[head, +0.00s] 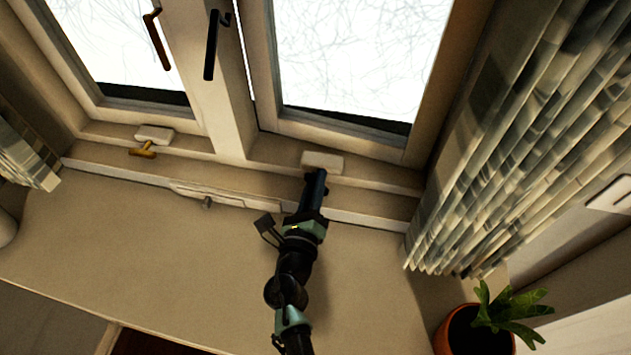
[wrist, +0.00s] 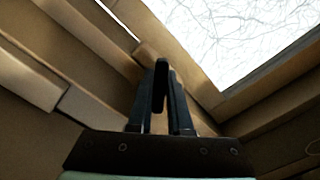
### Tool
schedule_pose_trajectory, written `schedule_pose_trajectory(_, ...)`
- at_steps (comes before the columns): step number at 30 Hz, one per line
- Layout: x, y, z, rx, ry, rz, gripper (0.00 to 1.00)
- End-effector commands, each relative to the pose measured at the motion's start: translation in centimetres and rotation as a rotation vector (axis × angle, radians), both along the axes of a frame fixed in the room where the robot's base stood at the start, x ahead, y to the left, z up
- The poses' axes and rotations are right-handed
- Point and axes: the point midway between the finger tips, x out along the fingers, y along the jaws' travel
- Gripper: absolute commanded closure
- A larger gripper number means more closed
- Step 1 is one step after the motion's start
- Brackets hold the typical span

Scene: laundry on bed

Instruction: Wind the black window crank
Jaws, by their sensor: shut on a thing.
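A pale crank housing (head: 322,161) sits on the sill below the right window. My gripper (head: 317,180) reaches up to its lower edge and covers the place where its crank would show in the head view. In the wrist view my gripper (wrist: 162,98) is shut on a slim black piece, the black crank (wrist: 160,82), which stands between the two dark fingers. The crank's lower part and its joint to the housing are hidden by the fingers.
At left is another pale housing (head: 155,133) with a brass-coloured crank (head: 143,150). A black handle (head: 212,45) and a brown handle (head: 157,40) are on the window frames. A curtain (head: 500,150) and a potted plant (head: 492,318) stand at right.

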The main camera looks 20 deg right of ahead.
Motion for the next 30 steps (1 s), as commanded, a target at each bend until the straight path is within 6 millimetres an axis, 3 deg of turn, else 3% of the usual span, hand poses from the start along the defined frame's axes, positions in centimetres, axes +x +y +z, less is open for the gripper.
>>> schedule_pose_trajectory(30, -0.19, -0.23, -0.14, 0.702, -0.475, 0.000, 1.00)
